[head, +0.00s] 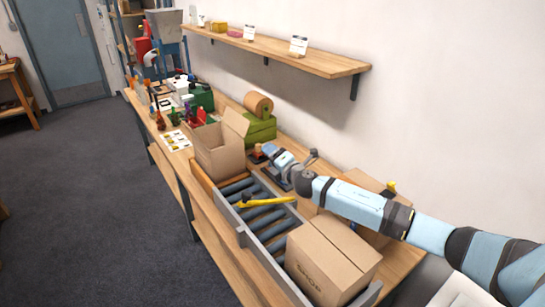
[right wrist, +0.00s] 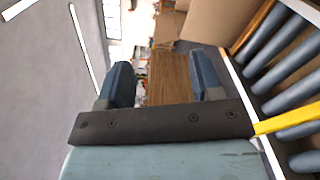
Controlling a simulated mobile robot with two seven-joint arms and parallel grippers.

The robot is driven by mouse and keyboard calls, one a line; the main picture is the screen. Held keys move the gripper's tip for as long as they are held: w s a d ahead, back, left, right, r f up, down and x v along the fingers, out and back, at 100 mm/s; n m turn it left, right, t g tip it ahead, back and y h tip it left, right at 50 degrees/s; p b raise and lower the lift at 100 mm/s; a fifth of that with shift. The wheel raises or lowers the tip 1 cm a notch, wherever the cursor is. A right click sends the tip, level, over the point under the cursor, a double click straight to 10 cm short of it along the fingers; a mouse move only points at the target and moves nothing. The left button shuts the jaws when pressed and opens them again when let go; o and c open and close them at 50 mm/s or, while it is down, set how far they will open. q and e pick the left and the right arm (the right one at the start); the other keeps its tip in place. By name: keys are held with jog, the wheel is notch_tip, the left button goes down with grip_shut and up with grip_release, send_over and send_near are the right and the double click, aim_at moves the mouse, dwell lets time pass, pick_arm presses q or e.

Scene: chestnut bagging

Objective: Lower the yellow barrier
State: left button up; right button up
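The yellow barrier (head: 266,201) is a thin bar lying across above the grey rollers, between the open box and the closed box. It looks about level; I cannot tell its exact height. It also shows in the right wrist view (right wrist: 290,120) at the right edge, beside my palm and outside the fingers. My right gripper (head: 267,149) reaches in from the right, beyond the barrier, near the wall side of the conveyor. In the right wrist view its fingers (right wrist: 162,82) are apart with nothing between them. My left gripper is not in view.
An open cardboard box (head: 218,152) stands at the conveyor's far end, a closed box (head: 328,262) at its near end. The roller conveyor (head: 240,187) has grey side rails. A tape roll (head: 258,104) rests on green crates (head: 260,130). A wall shelf (head: 310,58) hangs above.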

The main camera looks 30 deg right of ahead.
jog(key=s+d+b, duration=0.1)
jog(key=s+b, duration=0.1)
jog(key=s, duration=1.1)
jog(key=shift+s+b, duration=0.3)
jog(key=shift+s, duration=0.1)
jog(key=shift+d, duration=0.1)
